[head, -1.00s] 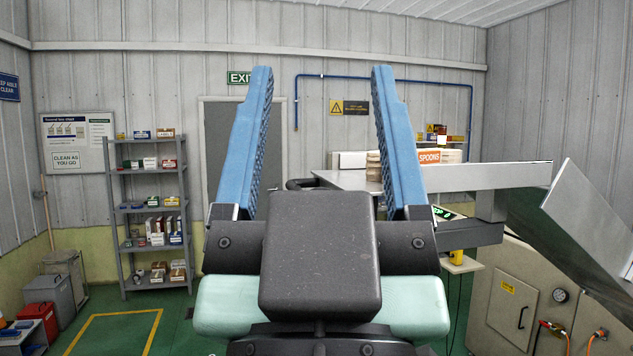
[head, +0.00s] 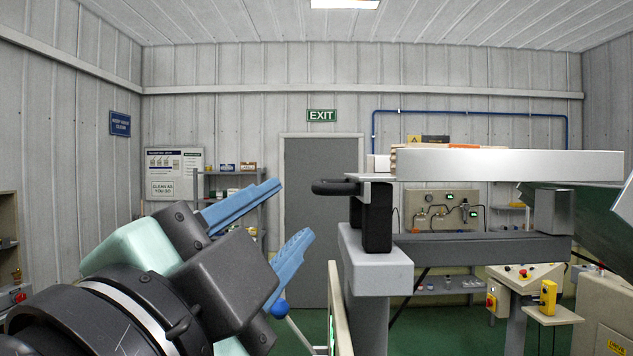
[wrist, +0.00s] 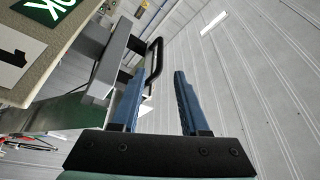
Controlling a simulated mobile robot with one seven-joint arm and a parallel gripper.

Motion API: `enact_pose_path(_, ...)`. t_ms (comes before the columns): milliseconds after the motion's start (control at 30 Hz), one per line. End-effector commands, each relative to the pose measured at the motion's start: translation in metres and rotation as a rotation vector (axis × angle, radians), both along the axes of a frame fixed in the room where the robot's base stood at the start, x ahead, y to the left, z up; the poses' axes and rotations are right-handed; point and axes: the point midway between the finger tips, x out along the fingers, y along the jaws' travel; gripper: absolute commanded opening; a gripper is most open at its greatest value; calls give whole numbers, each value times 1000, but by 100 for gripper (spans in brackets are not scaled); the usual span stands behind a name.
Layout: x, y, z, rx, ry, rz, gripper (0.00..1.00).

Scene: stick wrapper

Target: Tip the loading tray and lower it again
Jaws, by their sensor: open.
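The loading tray (head: 510,165) is a silver, flat metal tray seen almost edge-on at the right of the head view, and it looks level. A black loop handle (head: 335,187) sticks out from its left end. My gripper (head: 293,210) has two blue fingers spread apart with nothing between them. It is left of the handle and appears apart from it in the head view. In the wrist view the handle (wrist: 153,65) shows beyond the fingertips of my gripper (wrist: 161,75). The tray's top surface is mostly hidden.
A grey post (head: 367,265) with a black block (head: 377,220) stands under the tray's left end. A grey beam (head: 480,248) runs right from it. A slanted metal panel (head: 625,205) is at the far right.

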Motion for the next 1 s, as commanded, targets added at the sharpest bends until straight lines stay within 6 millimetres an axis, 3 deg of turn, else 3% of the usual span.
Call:
enact_pose_path(300, 62, -22, 18, -4, 5, -5, 45)
enact_pose_path(500, 87, -30, 22, -4, 3, -3, 45)
enact_pose_path(900, 95, -32, 21, -2, 0, 0, 45)
enact_pose_path(1000, 95, -32, 21, -3, 0, 0, 30)
